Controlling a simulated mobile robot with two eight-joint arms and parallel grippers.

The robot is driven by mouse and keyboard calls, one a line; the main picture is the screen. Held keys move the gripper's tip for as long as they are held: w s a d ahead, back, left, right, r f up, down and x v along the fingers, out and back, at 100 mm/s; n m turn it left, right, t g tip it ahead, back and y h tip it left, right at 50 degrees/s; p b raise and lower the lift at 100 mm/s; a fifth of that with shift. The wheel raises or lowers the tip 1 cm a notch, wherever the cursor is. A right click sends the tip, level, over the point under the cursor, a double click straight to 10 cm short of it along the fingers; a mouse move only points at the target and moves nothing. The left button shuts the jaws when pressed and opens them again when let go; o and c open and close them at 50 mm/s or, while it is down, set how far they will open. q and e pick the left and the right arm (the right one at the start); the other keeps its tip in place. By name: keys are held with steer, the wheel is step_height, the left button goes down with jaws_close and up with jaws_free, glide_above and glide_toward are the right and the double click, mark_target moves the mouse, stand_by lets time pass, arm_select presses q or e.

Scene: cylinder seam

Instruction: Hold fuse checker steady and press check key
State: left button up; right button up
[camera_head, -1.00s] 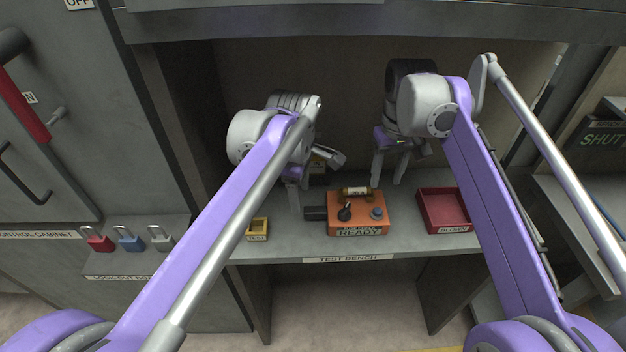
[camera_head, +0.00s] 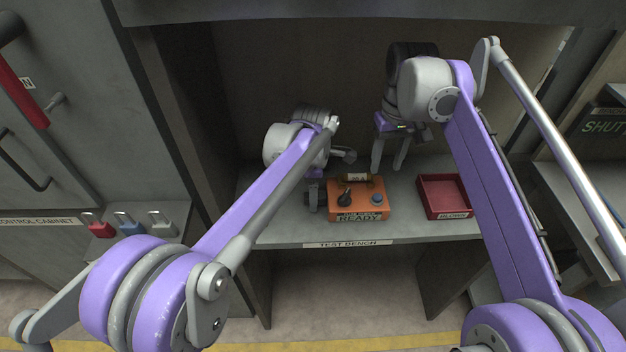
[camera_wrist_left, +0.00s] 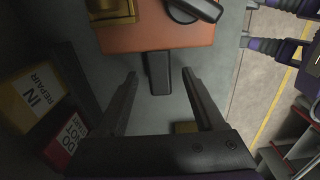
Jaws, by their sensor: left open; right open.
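The fuse checker is an orange box (camera_head: 345,214) on the test bench, with a READY display on its front. A black knob (camera_head: 344,198), a round blue-grey button (camera_head: 377,199) and a fuse in a brass holder (camera_head: 356,178) are on its top. A dark handle (camera_wrist_left: 159,72) sticks out from its side. My left gripper (camera_wrist_left: 160,75) is open, with the handle between its fingertips in the left wrist view; no contact shows. In the head view my left arm partly hides it. My right gripper (camera_head: 388,168) is open and empty, above and behind the checker.
A red tray (camera_head: 443,181) stands right of the checker on the test bench (camera_head: 290,230). Yellow and red signs (camera_wrist_left: 35,97) show in the left wrist view. Padlocks (camera_head: 128,222) hang at the left. Bare bench lies between checker and tray.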

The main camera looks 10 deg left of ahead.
arm_select(q)
steer(key=shift+f, duration=0.75)
jaws_close()
arm_select(e)
jaws_close()
stand_by(1.5)
